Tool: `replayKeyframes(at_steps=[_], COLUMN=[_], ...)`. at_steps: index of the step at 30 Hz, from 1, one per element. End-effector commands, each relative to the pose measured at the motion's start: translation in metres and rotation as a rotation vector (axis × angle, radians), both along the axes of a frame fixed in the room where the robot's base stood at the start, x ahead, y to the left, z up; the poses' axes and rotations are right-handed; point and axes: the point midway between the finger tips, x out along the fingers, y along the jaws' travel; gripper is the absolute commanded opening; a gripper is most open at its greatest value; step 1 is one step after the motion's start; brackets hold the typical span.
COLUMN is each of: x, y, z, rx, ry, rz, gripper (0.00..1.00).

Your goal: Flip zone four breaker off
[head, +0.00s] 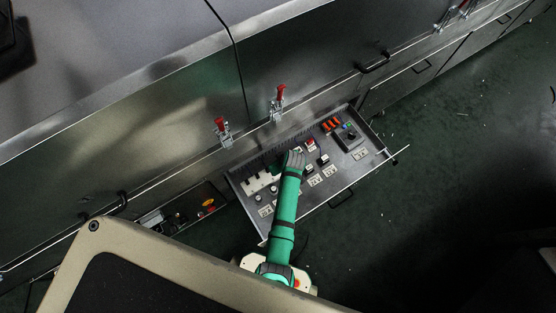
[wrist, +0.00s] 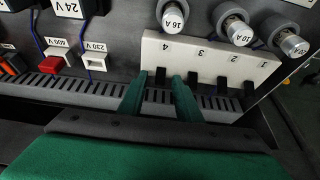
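A white breaker block (wrist: 215,62) with labels 4, 3, 2 and 1 from left to right shows in the wrist view. A black lever hangs below each label. My gripper (wrist: 159,76) is open, with its two green fingers on either side of the zone four lever (wrist: 160,77). I cannot tell whether either finger touches it. The zone three lever (wrist: 193,80) is just right of the right finger. In the head view my gripper (head: 293,158) is over the open drawer (head: 345,182) and partly covers its panel.
Cylindrical fuses labelled 16 A (wrist: 173,14) and 10 A (wrist: 232,22) stand behind the block. A red 400 V part (wrist: 55,62) and a white 230 V part (wrist: 95,62) are to the left. Two red-handled clamps (head: 278,92) (head: 220,126) stand behind the drawer.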

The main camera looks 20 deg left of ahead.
Motion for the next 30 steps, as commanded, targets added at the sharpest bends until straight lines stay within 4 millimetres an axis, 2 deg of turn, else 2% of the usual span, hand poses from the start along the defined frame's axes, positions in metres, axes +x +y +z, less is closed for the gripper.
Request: replayKeyframes(at_steps=[3,5,7,8,20,30], x=[0.000,0.000,0.000,0.000,-0.002,-0.009], y=[0.000,0.000,0.000,0.000,-0.003,-0.012], z=[0.000,0.000,0.000,0.000,0.000,-0.001], rx=[0.000,0.000,0.000,0.000,0.042,0.214], ry=[0.000,0.000,0.000,0.000,-0.031,-0.164], rz=[0.000,0.000,0.000,0.000,-0.003,-0.006], gripper=[0.31,0.19,0.03,0.00,0.00,0.00])
